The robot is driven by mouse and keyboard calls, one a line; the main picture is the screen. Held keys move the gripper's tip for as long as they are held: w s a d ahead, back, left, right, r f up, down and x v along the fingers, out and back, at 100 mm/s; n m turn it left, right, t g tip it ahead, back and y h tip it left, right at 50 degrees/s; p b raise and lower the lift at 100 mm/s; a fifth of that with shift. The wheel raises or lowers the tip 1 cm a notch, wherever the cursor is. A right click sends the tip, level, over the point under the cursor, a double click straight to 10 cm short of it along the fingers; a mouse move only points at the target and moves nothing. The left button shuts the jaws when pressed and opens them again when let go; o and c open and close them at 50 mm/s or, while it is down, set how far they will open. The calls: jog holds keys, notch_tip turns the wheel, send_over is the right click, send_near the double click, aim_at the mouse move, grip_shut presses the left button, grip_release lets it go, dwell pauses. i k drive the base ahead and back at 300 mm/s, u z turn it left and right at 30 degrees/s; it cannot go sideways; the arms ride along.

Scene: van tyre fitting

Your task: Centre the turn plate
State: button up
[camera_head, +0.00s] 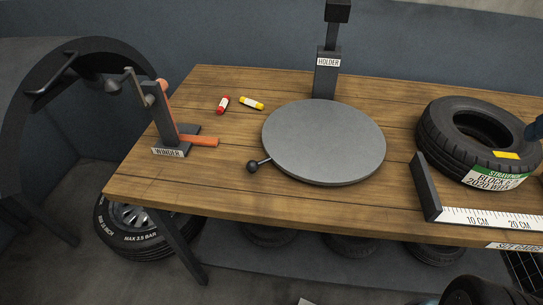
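The turn plate (325,140) is a round grey disc lying flat near the middle of the wooden table. It carries nothing. A short rod with a dark ball knob (252,167) sticks out from its front left edge. The plate's near edge lies close to the table's front edge. No centre mark shows on the plate or around it. My gripper cannot be made out in this view.
A post labelled HOLDER (327,75) stands behind the plate. A WINDER (165,120) stands left, with red and yellow sticks (238,104) between. Right are a tyre (455,135) and a centimetre ruler (490,219) with an upright block. A dark part cuts in at the right edge.

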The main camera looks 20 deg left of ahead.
aim_at(320, 141)
jog(key=u, duration=1.5)
jog(key=k, duration=1)
jog(key=u, duration=0.15)
jog(key=i, duration=0.85)
jog(key=z, duration=0.1)
